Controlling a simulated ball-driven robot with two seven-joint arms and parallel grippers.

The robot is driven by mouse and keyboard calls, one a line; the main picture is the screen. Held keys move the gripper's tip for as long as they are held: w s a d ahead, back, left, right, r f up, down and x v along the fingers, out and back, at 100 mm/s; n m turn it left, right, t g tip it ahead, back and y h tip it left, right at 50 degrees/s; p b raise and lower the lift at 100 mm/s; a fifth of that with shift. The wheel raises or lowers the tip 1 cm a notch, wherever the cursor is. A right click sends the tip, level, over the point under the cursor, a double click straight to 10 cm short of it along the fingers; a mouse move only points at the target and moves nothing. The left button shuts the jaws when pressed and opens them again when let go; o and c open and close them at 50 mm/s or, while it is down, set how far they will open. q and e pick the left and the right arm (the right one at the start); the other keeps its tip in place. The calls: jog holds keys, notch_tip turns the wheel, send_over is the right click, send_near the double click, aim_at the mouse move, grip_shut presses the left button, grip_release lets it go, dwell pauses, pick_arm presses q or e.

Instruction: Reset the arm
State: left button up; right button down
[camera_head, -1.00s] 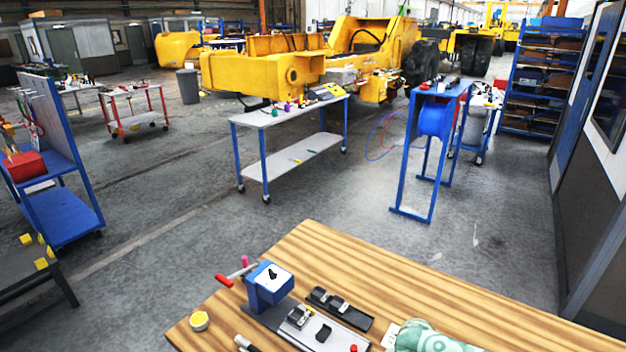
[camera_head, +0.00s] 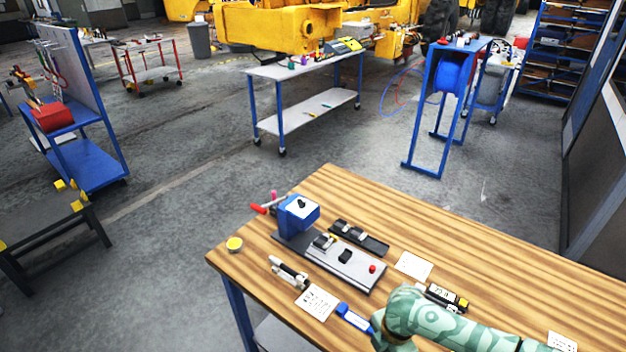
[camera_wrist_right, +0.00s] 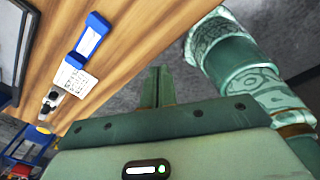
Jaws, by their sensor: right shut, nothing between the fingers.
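My right arm (camera_head: 430,322), pale green, comes in from the lower right in the head view and bends over the front edge of the wooden table (camera_head: 500,265). Its gripper is not clearly visible there. In the right wrist view my right gripper (camera_wrist_right: 158,88) has its two green fingers together, with nothing between them. The fingers point past the table edge, over grey floor, and touch nothing visible. My left arm and gripper are in neither view.
Near the arm lie a blue tool (camera_head: 354,318), a white card (camera_head: 317,302), a black-and-white tool (camera_head: 288,271) and a black-and-yellow device (camera_head: 443,298). A blue crank unit (camera_head: 298,212) stands on a grey plate (camera_head: 350,270). The table's right part is mostly clear.

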jog(key=s+a+r+m+t+y, duration=0.2)
jog(key=s+a+r+m+t, duration=0.25)
jog(key=s+a+r, duration=0.35)
jog(key=s+d+r+m+t+h, duration=0.1)
jog(key=s+d+r+m+h, duration=0.2)
jog(key=d, duration=0.4)
jog(key=s+d+r+m+t+h, duration=0.1)
jog(key=s+d+r+m+h, duration=0.1)
jog(key=d+r+m, duration=0.4)
jog(key=s+d+r+m+t+h, duration=0.1)
jog(key=s+d+r+m+h, duration=0.15)
jog(key=d, duration=0.55)
jog(key=s+a+f+g+y+b, duration=0.2)
jog(key=f+b, duration=0.5)
jog(key=f, duration=1.3)
jog(key=s+a+f+g+y+b, duration=0.2)
jog(key=f+b, duration=0.5)
jog(key=f, duration=1.4)
jog(key=s+f+m+g+b, duration=0.1)
jog(key=s+f+b, duration=0.4)
jog(key=s+f, duration=0.4)
jog(key=s+f+m+g+b, duration=0.1)
jog(key=s+f+b, duration=0.5)
jog(key=f, duration=1.2)
jog(key=s+m, duration=0.1)
jog(key=s, duration=0.3)
jog(key=shift+s+a+g+y, duration=0.2)
jog(key=shift+g+y, duration=0.15)
